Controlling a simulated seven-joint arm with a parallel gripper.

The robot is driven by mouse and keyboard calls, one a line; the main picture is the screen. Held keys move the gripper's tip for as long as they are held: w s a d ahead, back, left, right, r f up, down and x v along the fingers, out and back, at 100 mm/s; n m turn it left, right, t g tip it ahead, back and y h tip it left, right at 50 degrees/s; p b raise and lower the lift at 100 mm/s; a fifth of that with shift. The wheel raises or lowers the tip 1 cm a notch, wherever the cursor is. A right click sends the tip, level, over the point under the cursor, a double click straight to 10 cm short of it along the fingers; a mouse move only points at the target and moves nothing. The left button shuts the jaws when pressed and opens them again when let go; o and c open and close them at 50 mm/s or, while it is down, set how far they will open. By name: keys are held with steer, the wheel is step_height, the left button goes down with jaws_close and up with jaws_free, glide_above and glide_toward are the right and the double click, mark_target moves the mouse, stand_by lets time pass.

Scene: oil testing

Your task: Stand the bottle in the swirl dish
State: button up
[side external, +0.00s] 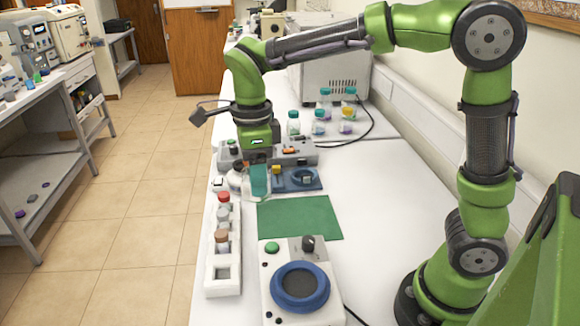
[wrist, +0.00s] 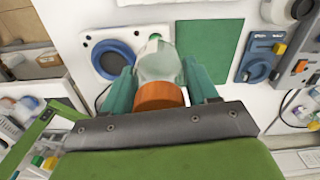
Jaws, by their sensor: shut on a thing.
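My gripper (side external: 258,182) has teal fingers and points down at the far part of the bench. In the wrist view my gripper (wrist: 152,90) is shut on a clear bottle with an orange-brown cap (wrist: 158,95). Its cap is nearest the camera and its clear body (wrist: 158,62) extends away. In the side view the clear body (side external: 235,180) shows partly beside the fingers. Its tilt and its clearance above the bench are hard to tell. The swirl dish (side external: 300,287) is a blue ring with a dark centre on a white unit near the front; the dish (wrist: 112,60) is left of the bottle in the wrist view.
A green mat (side external: 300,218) lies flat between my gripper and the dish unit. A white rack (side external: 222,284) with capped items stands at the left edge. A blue fixture (side external: 297,180) is right of my gripper. A grey device (side external: 295,150) and several capped jars stand behind.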

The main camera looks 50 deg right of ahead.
steer(key=s+a+f+n, duration=0.2)
steer(key=s+n, duration=0.2)
steer(key=s, duration=0.3)
steer(key=s+a+f+n, duration=0.2)
steer(key=s+n, duration=0.1)
steer(key=s, duration=0.3)
steer(key=shift+n, duration=0.3)
steer(key=shift+d+f, duration=0.2)
steer(key=shift+f, duration=3.95)
steer(key=shift+f, duration=0.15)
steer(key=o, duration=1.2)
steer(key=shift+c, duration=0.2)
